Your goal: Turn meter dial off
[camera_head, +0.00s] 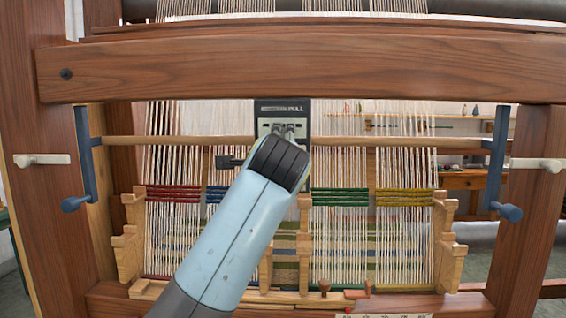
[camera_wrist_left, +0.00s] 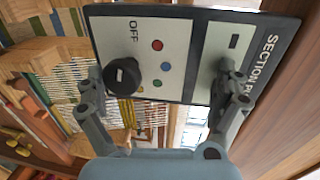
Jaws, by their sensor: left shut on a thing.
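The meter (camera_head: 283,107) is a dark box with a pale face, hanging in the middle of the loom below the front beam. In the left wrist view its face (camera_wrist_left: 178,60) fills the upper part, lettered "OFF" and "SECTION". The round black dial (camera_wrist_left: 122,77) sits below "OFF". My left gripper (camera_head: 282,130) is against the meter. In its wrist view the fingers (camera_wrist_left: 160,78) stand apart across the face, one next to the dial and the other at the "SECTION" side. The jaws are on the meter; the exact contact is unclear. My right gripper is out of view.
A wooden beam (camera_head: 300,65) crosses above the meter. Warp threads (camera_head: 340,230) and a wooden rod (camera_head: 390,142) lie behind and beside it. Blue cranks (camera_head: 88,165) hang at the left and right (camera_head: 497,160). Wooden posts (camera_head: 45,200) frame the sides.

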